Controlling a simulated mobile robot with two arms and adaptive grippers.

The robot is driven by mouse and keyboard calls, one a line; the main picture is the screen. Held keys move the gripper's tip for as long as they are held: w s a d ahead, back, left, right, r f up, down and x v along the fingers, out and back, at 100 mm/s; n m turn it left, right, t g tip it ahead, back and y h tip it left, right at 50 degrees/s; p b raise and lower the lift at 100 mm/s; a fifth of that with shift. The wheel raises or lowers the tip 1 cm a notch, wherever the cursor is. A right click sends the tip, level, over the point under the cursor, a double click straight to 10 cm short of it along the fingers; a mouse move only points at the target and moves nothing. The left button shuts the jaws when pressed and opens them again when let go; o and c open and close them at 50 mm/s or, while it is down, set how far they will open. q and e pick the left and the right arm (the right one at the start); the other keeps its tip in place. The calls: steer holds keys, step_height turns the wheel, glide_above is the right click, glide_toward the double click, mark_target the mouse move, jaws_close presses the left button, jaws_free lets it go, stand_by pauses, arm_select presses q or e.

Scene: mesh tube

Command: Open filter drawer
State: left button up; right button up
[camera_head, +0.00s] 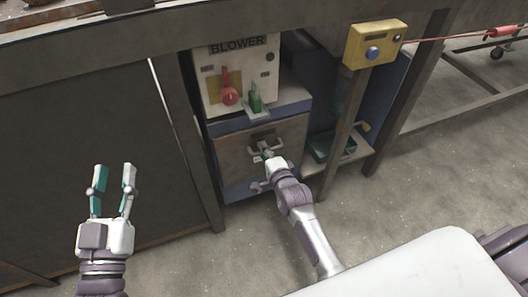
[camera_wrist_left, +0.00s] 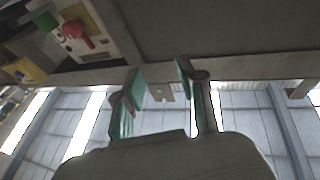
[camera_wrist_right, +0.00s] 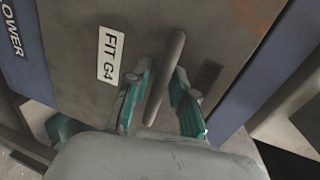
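The filter drawer (camera_head: 237,153) is a brown metal front below the BLOWER panel, and it looks shut. In the right wrist view, its face (camera_wrist_right: 75,45) carries a "FIT G4" label (camera_wrist_right: 109,56) and a grey bar handle (camera_wrist_right: 166,72). My right gripper (camera_head: 266,153) is at the handle. In the right wrist view its teal fingers (camera_wrist_right: 160,90) are open, one on each side of the bar, with gaps visible. My left gripper (camera_head: 113,178) is open and empty, well left of the drawer; its fingers also show in the left wrist view (camera_wrist_left: 161,85).
The BLOWER panel (camera_head: 236,70) has a red switch (camera_head: 229,95) and a green lever (camera_head: 256,100) above the drawer. A yellow box (camera_head: 374,44) on a post stands to the right. A table leg (camera_head: 198,150) is left of the drawer. The floor in front is clear.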

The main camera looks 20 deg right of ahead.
jaws_close()
